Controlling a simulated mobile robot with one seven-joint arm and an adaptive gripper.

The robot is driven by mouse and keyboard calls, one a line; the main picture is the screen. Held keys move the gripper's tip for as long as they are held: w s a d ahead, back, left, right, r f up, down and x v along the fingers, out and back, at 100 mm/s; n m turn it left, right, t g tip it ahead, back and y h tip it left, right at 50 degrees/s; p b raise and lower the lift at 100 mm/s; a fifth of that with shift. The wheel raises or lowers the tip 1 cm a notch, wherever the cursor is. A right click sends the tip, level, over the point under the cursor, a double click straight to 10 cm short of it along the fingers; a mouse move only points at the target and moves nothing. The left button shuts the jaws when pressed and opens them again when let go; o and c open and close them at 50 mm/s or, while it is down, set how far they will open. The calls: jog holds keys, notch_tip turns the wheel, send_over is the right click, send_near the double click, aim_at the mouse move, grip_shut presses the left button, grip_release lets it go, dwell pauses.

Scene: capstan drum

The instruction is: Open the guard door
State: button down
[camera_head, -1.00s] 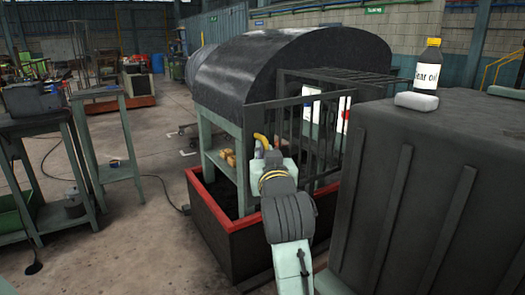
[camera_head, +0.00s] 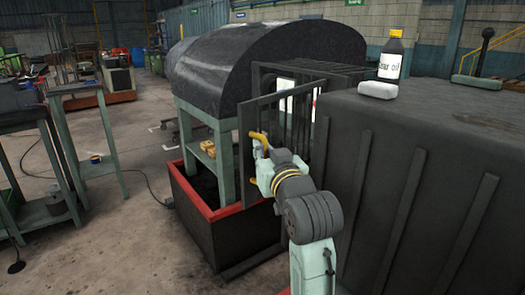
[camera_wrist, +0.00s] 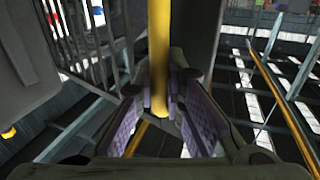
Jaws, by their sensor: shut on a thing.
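The guard door (camera_head: 284,112) is a dark barred panel at the front end of the black-hooded machine (camera_head: 262,60). It stands at an angle out from the barred cage. A yellow handle (camera_head: 259,137) is on its left edge. My gripper (camera_head: 263,156) is at this handle, with its fingers shut around it. In the wrist view the yellow handle (camera_wrist: 159,45) runs upright between the fingers of my gripper (camera_wrist: 162,95). The door's hinge side is partly hidden behind the dark cabinet.
A big dark ribbed cabinet (camera_head: 400,170) stands close on the right, with an oil bottle (camera_head: 390,58) on top. A red-rimmed tray (camera_head: 240,209) lies below the machine. Green work tables (camera_head: 88,168) stand at the left; the floor between is mostly clear.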

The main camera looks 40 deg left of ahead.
jog(key=shift+s+a+f, duration=0.1)
jog(key=shift+s+a, duration=0.05)
jog(key=c, duration=1.8)
grip_release()
jog(key=shift+o, duration=0.7)
jog(key=v, duration=0.7)
jog(key=shift+d, duration=0.3)
jog(key=shift+s, duration=0.1)
